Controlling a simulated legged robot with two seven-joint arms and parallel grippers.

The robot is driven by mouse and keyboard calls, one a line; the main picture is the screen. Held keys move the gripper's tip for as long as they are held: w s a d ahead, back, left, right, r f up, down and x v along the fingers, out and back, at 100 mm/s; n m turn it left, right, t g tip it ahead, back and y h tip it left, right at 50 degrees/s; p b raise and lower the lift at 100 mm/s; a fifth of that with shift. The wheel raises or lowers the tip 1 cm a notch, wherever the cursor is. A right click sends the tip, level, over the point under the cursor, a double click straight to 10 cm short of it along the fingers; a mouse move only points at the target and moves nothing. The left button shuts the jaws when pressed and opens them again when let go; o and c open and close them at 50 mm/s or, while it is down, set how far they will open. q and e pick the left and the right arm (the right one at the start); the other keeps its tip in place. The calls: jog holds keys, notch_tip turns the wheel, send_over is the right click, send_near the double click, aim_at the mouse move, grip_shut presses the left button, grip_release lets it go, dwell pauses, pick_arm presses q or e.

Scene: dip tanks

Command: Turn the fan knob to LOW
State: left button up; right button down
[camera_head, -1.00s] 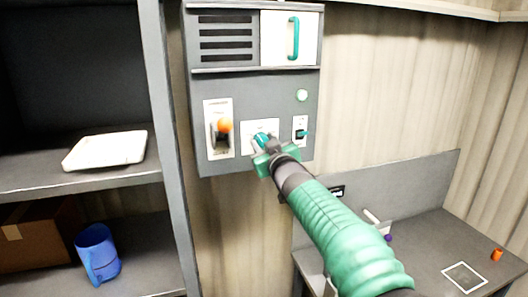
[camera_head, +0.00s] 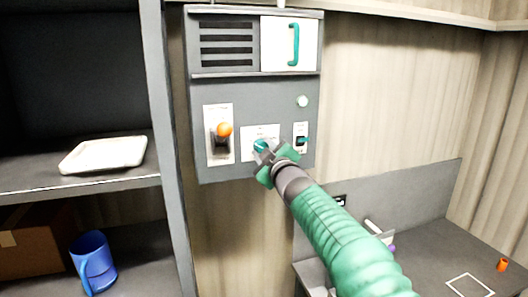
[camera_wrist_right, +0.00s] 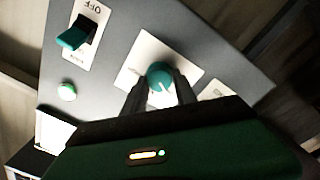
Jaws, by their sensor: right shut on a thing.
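The fan knob is a round teal knob (camera_wrist_right: 160,75) with a pale pointer line, on a white label plate on the grey control panel (camera_head: 255,95). In the head view the knob (camera_head: 260,146) is partly hidden by my right gripper (camera_head: 266,153). In the right wrist view the two dark fingers of the right gripper (camera_wrist_right: 160,88) are on either side of the knob, shut on it. The plate's lettering is too small to read. My left gripper is not in view.
Left of the knob is a lever with an orange ball (camera_head: 224,130). Right of it is a teal rocker switch (camera_head: 302,140) below a pale green button (camera_head: 302,101). A shelf with a white tray (camera_head: 104,155) and blue mug (camera_head: 93,262) stands left.

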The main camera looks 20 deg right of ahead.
jog(key=shift+f, duration=0.25)
jog(key=c, duration=1.1)
grip_release()
jog(key=shift+c, duration=0.2)
jog(key=shift+o, duration=0.7)
jog(key=shift+w+r, duration=0.1)
jog(key=s+b, duration=0.5)
jog(key=s, duration=1.1)
jog(key=shift+s+f+b, duration=0.25)
jog(key=shift+s+b, duration=0.1)
jog(key=shift+b, duration=0.05)
jog(key=shift+d, duration=0.1)
